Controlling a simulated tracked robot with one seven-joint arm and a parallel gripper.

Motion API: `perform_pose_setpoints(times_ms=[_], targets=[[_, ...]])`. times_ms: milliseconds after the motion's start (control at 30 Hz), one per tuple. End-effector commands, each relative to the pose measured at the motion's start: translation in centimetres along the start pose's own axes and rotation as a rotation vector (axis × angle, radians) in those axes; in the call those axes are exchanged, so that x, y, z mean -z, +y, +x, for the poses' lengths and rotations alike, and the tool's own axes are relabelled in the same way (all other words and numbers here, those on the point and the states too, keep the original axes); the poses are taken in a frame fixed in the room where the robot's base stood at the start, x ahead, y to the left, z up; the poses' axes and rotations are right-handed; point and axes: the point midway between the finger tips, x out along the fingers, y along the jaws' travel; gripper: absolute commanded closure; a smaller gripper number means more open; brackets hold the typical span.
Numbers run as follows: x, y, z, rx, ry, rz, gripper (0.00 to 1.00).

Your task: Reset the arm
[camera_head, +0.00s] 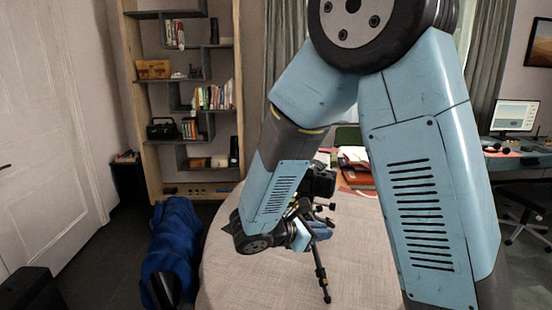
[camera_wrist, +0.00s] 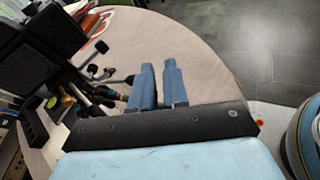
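My gripper (camera_wrist: 160,72) shows two blue fingers with a narrow gap between them. I see nothing held in the gap. In the head view my gripper (camera_head: 321,231) is low over the round table (camera_head: 240,275), beside a black tripod (camera_head: 321,275) with a black camera (camera_head: 319,182) on top. In the wrist view the tripod (camera_wrist: 105,75) is left of the fingers, its knobs and rods close to the left finger. I cannot tell whether they touch. The camera (camera_wrist: 40,45) fills the upper left. My arm hides part of the table in the head view.
A red item (camera_head: 357,172) lies at the table's back edge. A blue draped chair (camera_head: 175,250) stands at the table's left. A bookshelf (camera_head: 195,100) stands behind, and a desk with a monitor (camera_head: 515,116) is at the right. The table's front left is bare.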

Motion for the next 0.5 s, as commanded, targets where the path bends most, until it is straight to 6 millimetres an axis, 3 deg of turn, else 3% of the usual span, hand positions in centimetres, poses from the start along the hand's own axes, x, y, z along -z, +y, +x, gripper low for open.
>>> perform_pose_setpoints(times_ms=[200, 500], targets=[[-4.7, -4.0, 1.9, 0.196, 0.134, 0.268, 0.86], [-9.2, -9.2, 2.5, 0.431, 0.313, 0.651, 0.86]])
